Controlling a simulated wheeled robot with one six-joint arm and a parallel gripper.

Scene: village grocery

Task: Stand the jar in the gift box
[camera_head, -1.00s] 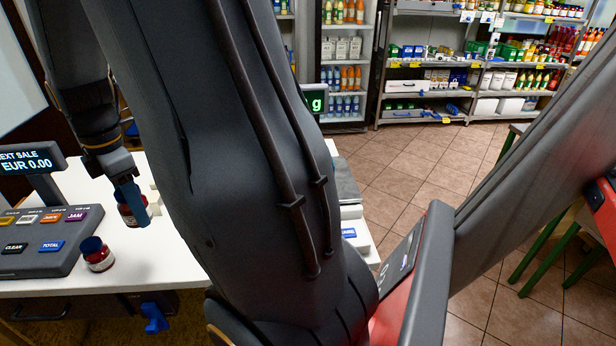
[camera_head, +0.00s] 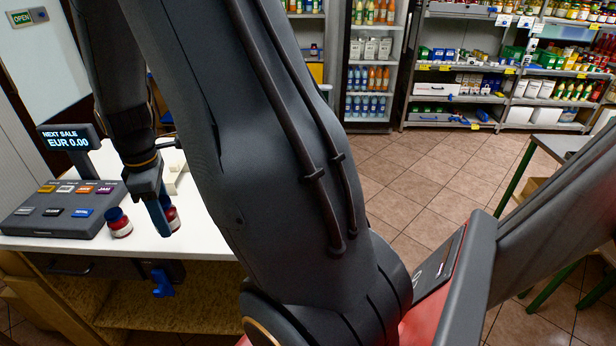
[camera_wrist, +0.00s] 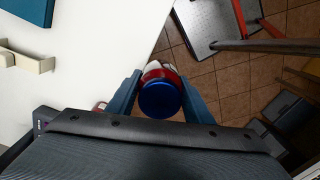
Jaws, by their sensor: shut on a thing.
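My gripper (camera_head: 164,212) is shut on a jar (camera_head: 173,218) with red on its side. In the wrist view the jar's round blue lid (camera_wrist: 160,98) shows between the two fingers. The jar hangs by the counter's front edge, with floor tiles behind it in the wrist view. A second jar (camera_head: 118,223), red with a white label and dark blue lid, stands on the counter beside the till. I cannot make out the gift box for sure in either view.
The white counter (camera_head: 60,246) bears a till keypad (camera_head: 65,212) and a price display (camera_head: 70,140). A cream slotted piece (camera_wrist: 30,58) and a teal flat thing (camera_wrist: 28,10) lie on it. A green-legged table (camera_head: 560,145) stands at the right. Tiled floor lies between.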

